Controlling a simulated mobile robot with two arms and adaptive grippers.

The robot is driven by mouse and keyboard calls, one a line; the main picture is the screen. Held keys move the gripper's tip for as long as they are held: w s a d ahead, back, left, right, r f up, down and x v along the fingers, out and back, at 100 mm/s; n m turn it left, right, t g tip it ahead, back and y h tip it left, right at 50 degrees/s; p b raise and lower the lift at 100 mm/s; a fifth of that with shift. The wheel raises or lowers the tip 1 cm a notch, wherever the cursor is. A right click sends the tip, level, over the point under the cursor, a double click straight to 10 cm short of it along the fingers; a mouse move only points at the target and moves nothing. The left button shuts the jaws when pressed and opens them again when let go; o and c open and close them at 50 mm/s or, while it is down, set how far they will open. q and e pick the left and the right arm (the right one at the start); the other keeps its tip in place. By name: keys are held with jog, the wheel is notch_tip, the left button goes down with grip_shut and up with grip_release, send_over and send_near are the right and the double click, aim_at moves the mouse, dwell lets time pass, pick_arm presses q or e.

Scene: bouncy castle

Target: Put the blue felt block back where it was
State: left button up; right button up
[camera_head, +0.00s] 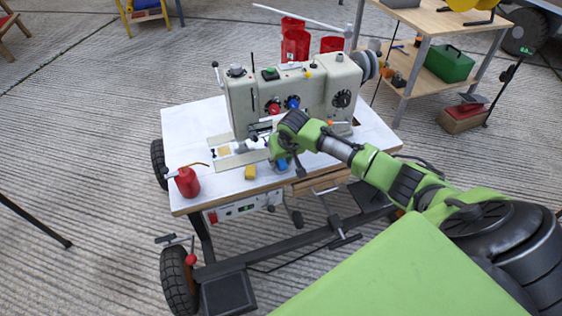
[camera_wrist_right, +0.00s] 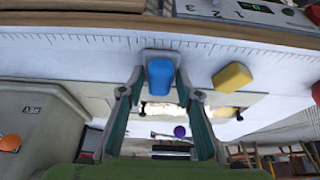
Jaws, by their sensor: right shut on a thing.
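The blue felt block (camera_head: 282,165) is at the front edge area of the white sewing table (camera_head: 225,187), below the tip of my right gripper (camera_head: 285,158). In the right wrist view the blue felt block (camera_wrist_right: 159,73) sits between the two fingertips of my right gripper (camera_wrist_right: 159,92), which is shut on it. A small grey patch shows behind the block. I cannot tell whether the block touches the tabletop. A yellow block (camera_head: 250,172) lies just left of it in the head view; it also shows in the right wrist view (camera_wrist_right: 232,76). My left gripper is not in view.
A beige sewing machine (camera_head: 295,93) stands behind the blocks. A red oil can (camera_head: 187,181) stands at the table's left front corner. A control box (camera_head: 240,207) hangs under the front edge. The tabletop between oil can and yellow block is bare.

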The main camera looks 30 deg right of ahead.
jog(key=shift+f, duration=0.1)
jog(key=o, duration=1.1)
jog(key=shift+c, duration=0.2)
